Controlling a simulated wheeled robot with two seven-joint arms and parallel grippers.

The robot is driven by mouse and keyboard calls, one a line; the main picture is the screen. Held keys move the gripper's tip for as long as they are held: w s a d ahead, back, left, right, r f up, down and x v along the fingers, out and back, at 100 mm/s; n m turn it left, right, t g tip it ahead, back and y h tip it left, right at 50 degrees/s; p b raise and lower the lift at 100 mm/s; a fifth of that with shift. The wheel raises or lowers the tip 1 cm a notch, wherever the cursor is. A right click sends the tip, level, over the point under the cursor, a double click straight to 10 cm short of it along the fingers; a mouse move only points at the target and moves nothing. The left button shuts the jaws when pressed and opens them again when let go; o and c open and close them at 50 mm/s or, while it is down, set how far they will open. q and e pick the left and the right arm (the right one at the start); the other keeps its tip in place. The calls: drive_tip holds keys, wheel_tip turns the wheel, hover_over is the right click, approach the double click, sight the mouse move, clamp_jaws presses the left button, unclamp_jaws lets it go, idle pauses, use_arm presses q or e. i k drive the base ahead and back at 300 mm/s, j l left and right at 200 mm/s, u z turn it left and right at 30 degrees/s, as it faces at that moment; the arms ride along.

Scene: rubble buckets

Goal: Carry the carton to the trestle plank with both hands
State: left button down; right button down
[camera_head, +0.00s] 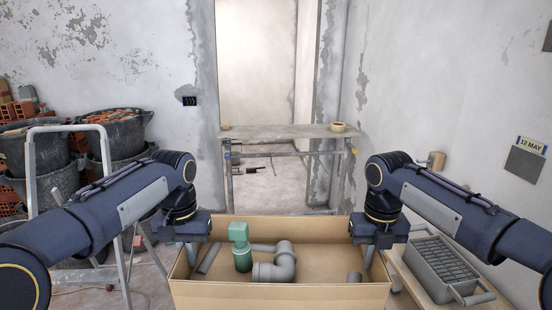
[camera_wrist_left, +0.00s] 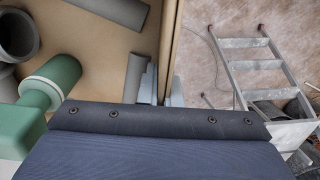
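The carton (camera_head: 280,296) is an open tan box at the bottom middle of the head view. It holds a green fitting (camera_head: 241,248), a grey elbow pipe (camera_head: 278,264) and short grey pipe pieces. My left gripper (camera_head: 188,252) is shut on the carton's left wall; the left wrist view shows its fingers on either side of that wall (camera_wrist_left: 169,50). My right gripper (camera_head: 372,256) is at the right wall, one finger inside, and appears closed on it. The trestle plank (camera_head: 285,132) stands ahead, in front of the doorway. The carton's underside is hidden.
A small bowl (camera_head: 338,127) sits on the plank's right end. A stepladder (camera_head: 32,175) and black rubble buckets (camera_head: 115,130) stand at the left. A wooden bench (camera_head: 425,285) with a grey tray (camera_head: 440,265) is close at the right. Floor shows between carton and trestle.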

sight(281, 130)
drive_tip(key=i+l+z, duration=0.1)
drive_tip(key=i, duration=0.6)
drive_tip(key=i+l, duration=0.15)
drive_tip(key=i, duration=1.85)
drive_tip(key=i+l+u, duration=0.2)
drive_tip(key=i, duration=0.15)
drive_tip(key=i+u, duration=0.2)
drive_tip(key=i, duration=0.15)
